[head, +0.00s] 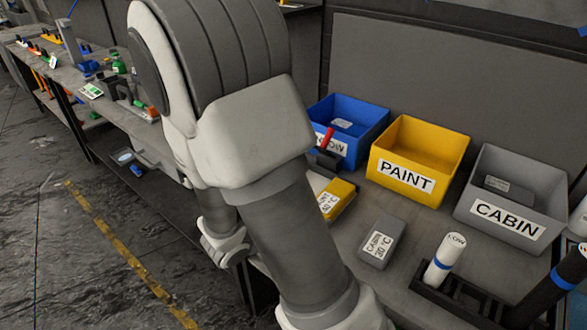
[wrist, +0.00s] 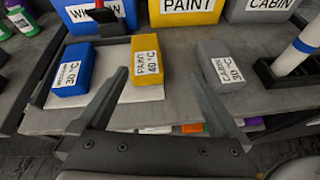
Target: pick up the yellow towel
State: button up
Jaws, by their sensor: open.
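The yellow towel (head: 337,200) is a folded block with a white label, lying on the bench in front of the yellow PAINT bin. In the head view my arm partly hides the area to its left. In the wrist view the yellow towel (wrist: 147,68) lies ahead, with its label reading PAINT 40 °C. My gripper (wrist: 160,76) is open and empty. Its fingers point toward the bench, and the towel appears beyond and between the fingertips, slightly left of centre. My gripper is hidden in the head view.
A blue towel (wrist: 70,75) lies left of the yellow one, and a grey towel (wrist: 220,62) lies right. Blue (head: 370,125), yellow (head: 425,150) and grey (head: 545,190) bins stand behind. A dark holder (head: 450,293) with rolls is at right. Bare bench separates the yellow and grey towels.

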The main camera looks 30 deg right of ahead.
jog(key=w+d+f+n, duration=0.1)
jog(key=w+d+f, duration=0.1)
jog(key=d, duration=0.2)
jog(key=w+d+f, duration=0.3)
jog(key=d, duration=0.2)
jog(key=w+d+f+n+t, duration=0.1)
jog(key=w+d+f, duration=0.2)
jog(key=d, duration=0.2)
jog(key=shift+w+f+n, duration=0.2)
jog(key=shift+f+n, duration=0.05)
jog(key=shift+n, duration=0.05)
jog(key=c, duration=1.2)
